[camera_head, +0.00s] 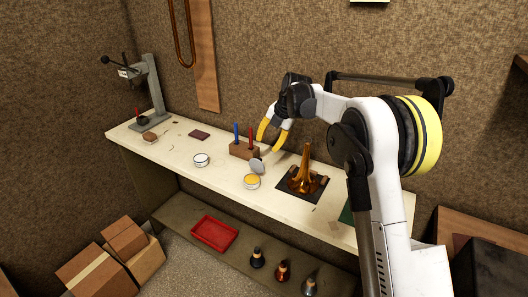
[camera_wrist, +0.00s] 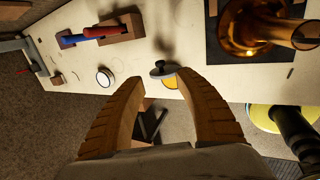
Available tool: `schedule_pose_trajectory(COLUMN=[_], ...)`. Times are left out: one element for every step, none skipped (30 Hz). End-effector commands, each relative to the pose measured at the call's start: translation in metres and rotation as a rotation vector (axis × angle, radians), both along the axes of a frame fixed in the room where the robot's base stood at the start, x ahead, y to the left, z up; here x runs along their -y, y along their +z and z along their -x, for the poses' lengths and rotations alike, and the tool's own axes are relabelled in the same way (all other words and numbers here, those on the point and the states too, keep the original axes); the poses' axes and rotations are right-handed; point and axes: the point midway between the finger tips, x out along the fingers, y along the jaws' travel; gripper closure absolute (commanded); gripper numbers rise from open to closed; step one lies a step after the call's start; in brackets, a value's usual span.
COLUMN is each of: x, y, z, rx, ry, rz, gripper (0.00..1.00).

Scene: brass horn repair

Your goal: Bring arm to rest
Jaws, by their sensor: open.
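My arm reaches over the workbench (camera_head: 325,213) from the right in the head view. My gripper (camera_head: 273,138) is open and empty, with its yellow fingers spread above the bench near the wooden block. In the wrist view, the two fingers of my gripper (camera_wrist: 156,85) are wide apart with nothing held between them. A yellow-filled round tin (camera_head: 252,182) with a grey disc-shaped lid (camera_head: 257,166) beside it lies below my gripper. They also show just past the fingertips in the wrist view, apart from them.
A wooden block (camera_head: 243,150) holds a blue and a red tool. A brass horn piece (camera_head: 303,176) stands on a dark mat, close to my arm. A white tin (camera_head: 201,160) sits farther left. A grey press (camera_head: 150,90) stands at the left end. A red tray (camera_head: 214,233) is on the lower shelf.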

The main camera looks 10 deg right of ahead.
Motion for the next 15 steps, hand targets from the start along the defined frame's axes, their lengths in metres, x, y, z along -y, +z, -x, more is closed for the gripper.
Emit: schedule_pose_trajectory(x=[0.0018, 0.0024, 0.0030, 0.0034, 0.0036, 0.0037, 0.0038, 0.0038, 0.0037, 0.0037, 0.0037, 0.0037, 0.0036, 0.0037, 0.0041], y=[0.0049, 0.0070, 0.0093, 0.0105, 0.0113, 0.0119, 0.0121, 0.0121, 0.0120, 0.0119, 0.0119, 0.0118, 0.0118, 0.0123, 0.0140], z=[0.0014, 0.0020, 0.0026, 0.0029, 0.0031, 0.0033, 0.0034, 0.0034, 0.0033, 0.0033, 0.0033, 0.0033, 0.0032, 0.0037, 0.0052], rx=[0.000, 0.000, 0.000, 0.000, 0.000, 0.000, 0.000, 0.000, 0.000, 0.000, 0.000, 0.000, 0.000, 0.000, -0.001], ry=[-0.001, -0.001, -0.001, -0.001, -0.001, 0.000, 0.000, 0.000, 0.000, 0.000, 0.000, 0.000, 0.000, -0.003, -0.012], rz=[0.000, 0.000, 0.000, 0.000, 0.000, 0.000, 0.000, 0.000, 0.000, 0.000, 0.000, 0.000, 0.000, 0.000, -0.002], gripper=[0.60, 0.60, 0.60, 0.60, 0.60, 0.60, 0.60, 0.60, 0.60, 0.60, 0.60, 0.60, 0.60, 0.60, 0.60])
